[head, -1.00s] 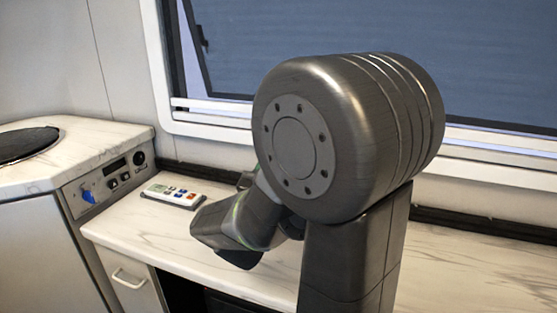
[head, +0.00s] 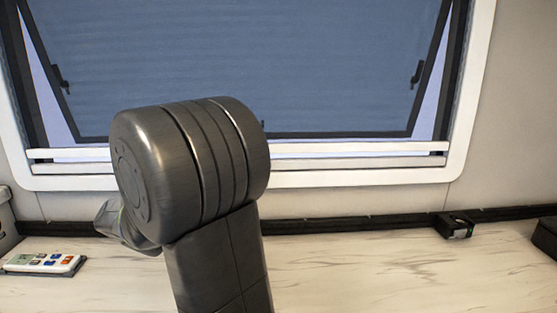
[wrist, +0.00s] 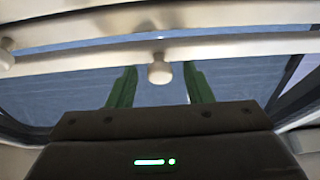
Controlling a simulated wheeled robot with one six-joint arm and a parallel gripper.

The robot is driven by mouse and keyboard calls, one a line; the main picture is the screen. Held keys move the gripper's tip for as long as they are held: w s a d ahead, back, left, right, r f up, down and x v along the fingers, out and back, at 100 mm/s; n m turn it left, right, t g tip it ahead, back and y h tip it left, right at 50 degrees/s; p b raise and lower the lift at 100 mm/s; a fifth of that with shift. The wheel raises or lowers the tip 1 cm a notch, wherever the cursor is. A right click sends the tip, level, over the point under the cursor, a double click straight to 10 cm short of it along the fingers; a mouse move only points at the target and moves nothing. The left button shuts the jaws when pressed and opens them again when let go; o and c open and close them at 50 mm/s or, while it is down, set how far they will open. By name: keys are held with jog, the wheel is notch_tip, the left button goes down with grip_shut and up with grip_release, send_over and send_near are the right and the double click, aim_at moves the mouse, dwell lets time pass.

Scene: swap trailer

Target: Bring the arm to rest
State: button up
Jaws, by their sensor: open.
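My gripper (wrist: 158,88) shows in the wrist view, with its two green fingers spread apart and nothing between them. Behind the fingers are the window and its pale frame bar with a round knob (wrist: 160,70). In the head view my dark arm stands folded in front of the counter, left of the middle, and hides part of the counter and window frame. The gripper's fingers cannot be made out in the head view.
A pale marble-look counter (head: 380,280) runs below the window (head: 250,60). A white remote (head: 42,263) lies at its left end. A small black object (head: 454,226) stands at the back right, and a dark object (head: 546,236) at the right edge. The counter between is clear.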

jog(key=shift+w+r, duration=0.25)
jog(key=shift+r, duration=0.05)
jog(key=a+v, duration=0.1)
jog(key=v, duration=1.3)
jog(key=d+x, duration=0.1)
jog(key=x, duration=1.3)
notch_tip(320, 180, up, 54)
jog(key=p, duration=3.5)
jog(key=shift+r+p, duration=0.2)
jog(key=shift+p, duration=0.15)
